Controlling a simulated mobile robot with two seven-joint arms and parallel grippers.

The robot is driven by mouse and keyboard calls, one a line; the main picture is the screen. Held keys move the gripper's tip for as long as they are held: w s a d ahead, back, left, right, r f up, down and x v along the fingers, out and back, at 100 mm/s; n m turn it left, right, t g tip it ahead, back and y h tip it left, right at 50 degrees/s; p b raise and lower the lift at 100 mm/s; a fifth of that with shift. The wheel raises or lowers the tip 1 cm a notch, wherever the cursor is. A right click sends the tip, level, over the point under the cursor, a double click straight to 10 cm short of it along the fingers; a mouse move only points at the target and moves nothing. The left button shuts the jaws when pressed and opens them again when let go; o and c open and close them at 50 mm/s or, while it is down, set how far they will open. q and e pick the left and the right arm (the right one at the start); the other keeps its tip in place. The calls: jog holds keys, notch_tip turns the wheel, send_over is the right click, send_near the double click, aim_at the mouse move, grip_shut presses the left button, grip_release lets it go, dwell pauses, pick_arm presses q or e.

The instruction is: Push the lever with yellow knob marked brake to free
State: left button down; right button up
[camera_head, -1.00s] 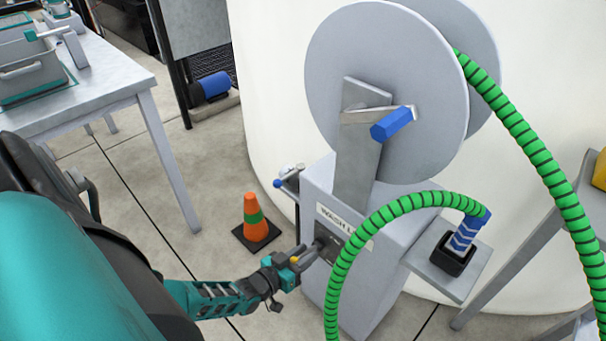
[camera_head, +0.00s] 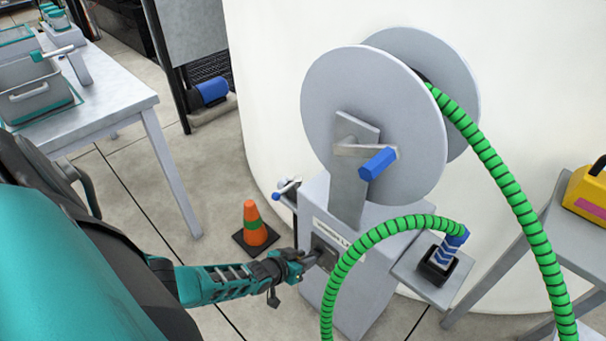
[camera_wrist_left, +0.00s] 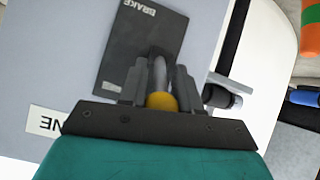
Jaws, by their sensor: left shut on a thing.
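My left gripper (camera_head: 310,259) is at the front of the grey reel stand (camera_head: 345,300), just left of the green hose. In the left wrist view its two fingers (camera_wrist_left: 160,84) are shut on the brake lever, one on each side. The lever's yellow knob (camera_wrist_left: 161,101) shows between the fingers, close to the gripper body. Behind it is the dark plate (camera_wrist_left: 125,42) marked BRAKE, upside down in this view. The "free" end of the lever's travel is not readable. My right gripper is not in view.
A large reel (camera_head: 330,110) with a blue crank handle (camera_head: 378,163) tops the stand. The green hose (camera_head: 345,260) loops close to my left gripper's right. An orange cone (camera_head: 254,225) stands on the floor at left. A grey table (camera_head: 110,95) is farther left.

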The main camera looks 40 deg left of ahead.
pick_arm(q)
jog(key=c, duration=1.1)
grip_release()
jog(key=shift+r, duration=0.1)
jog(key=shift+s+r+p, duration=0.35)
jog(key=shift+p, duration=0.1)
jog(key=p+v, duration=0.6)
jog(key=v, duration=0.5)
jog(key=shift+s, duration=0.4)
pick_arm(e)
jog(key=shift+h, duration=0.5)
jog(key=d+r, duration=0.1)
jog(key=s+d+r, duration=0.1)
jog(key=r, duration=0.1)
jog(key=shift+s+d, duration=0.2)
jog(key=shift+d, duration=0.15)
pick_arm(q)
jog(key=shift+r, duration=0.15)
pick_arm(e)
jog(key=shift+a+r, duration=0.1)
